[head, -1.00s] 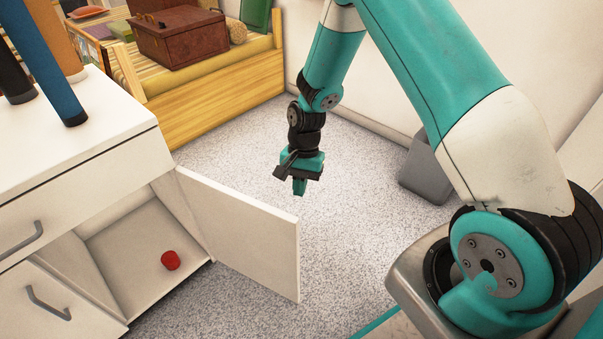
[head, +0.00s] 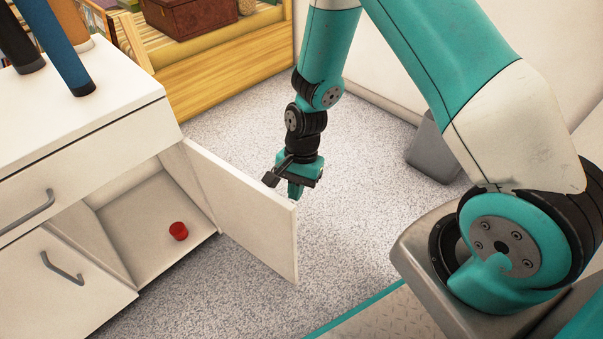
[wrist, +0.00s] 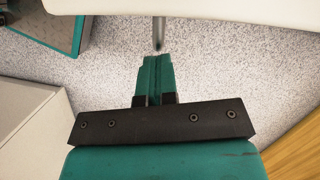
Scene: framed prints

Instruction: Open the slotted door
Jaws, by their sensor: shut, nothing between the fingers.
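The white cabinet door (head: 240,212) stands swung open, hinged at the right side of the cabinet's lower compartment. No slot shows on the face seen in the head view. My gripper (head: 296,192) points down at the door's free end, on its far side. Its fingertips look close to the door's top corner; I cannot tell whether they touch it. In the wrist view the teal fingers (wrist: 156,70) are together and empty. A white panel (wrist: 220,12), likely the door, crosses the top there, and a thin grey bar (wrist: 159,32) stands just beyond the fingertips.
A red object (head: 178,231) lies on the floor of the open compartment (head: 135,245). A wooden bench (head: 225,85) stands behind, and a grey bin (head: 435,150) at right. The speckled floor (head: 345,235) is clear.

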